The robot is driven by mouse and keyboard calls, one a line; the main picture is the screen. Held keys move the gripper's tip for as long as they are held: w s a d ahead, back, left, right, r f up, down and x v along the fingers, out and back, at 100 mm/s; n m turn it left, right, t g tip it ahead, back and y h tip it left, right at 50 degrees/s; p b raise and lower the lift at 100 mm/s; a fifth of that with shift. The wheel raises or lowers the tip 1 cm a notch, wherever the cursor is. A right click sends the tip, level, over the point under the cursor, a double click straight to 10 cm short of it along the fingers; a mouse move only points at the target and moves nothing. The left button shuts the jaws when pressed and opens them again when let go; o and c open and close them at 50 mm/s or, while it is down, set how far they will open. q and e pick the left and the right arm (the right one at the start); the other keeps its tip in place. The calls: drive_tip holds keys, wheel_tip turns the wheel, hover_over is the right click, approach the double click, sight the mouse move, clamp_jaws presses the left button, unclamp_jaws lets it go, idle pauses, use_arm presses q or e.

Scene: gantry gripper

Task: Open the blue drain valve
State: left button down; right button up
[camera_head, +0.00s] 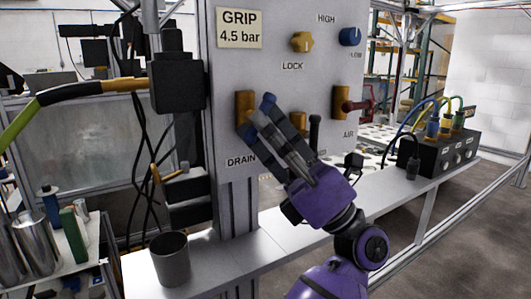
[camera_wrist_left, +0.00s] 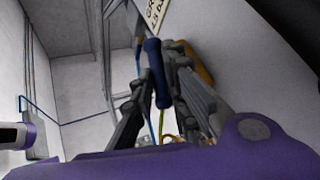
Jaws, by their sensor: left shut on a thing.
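The blue drain valve has a brass body (camera_head: 245,106) on the grey panel, above the DRAIN label. Its blue lever handle (camera_head: 268,102) shows beside the body, partly covered by my fingers. My left gripper (camera_head: 264,128) reaches up to it from the lower right and is shut on the handle. In the left wrist view, the blue handle (camera_wrist_left: 157,72) lies between the two finger pads, and the brass body (camera_wrist_left: 196,62) shows behind the right finger. The exact angle of the lever is hard to tell. My right gripper is not in view.
A dark cup (camera_head: 170,258) stands on the ledge (camera_head: 235,250). A black connector box (camera_head: 440,150) with cables stands at right.

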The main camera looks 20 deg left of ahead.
use_arm(q)
drive_tip(key=shift+w+d+r+n+g+h+b, duration=0.15)
drive_tip(key=shift+n+g+h+b, duration=1)
drive_tip(key=shift+n, duration=0.6)
drive_tip(key=shift+w+d+n+g+h+b, duration=0.1)
drive_tip(key=shift+n+g+h+b, duration=0.75)
drive_tip(key=shift+n+g+h, duration=0.65)
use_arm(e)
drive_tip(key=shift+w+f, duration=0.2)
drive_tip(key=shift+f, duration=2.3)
use_arm(q)
drive_tip(key=shift+s+n+y, duration=0.1)
drive_tip(key=shift+n+y, duration=0.15)
drive_tip(key=c, duration=1.8)
unclamp_jaws()
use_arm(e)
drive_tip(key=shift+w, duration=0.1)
use_arm(q)
drive_tip(key=shift+v, duration=4)
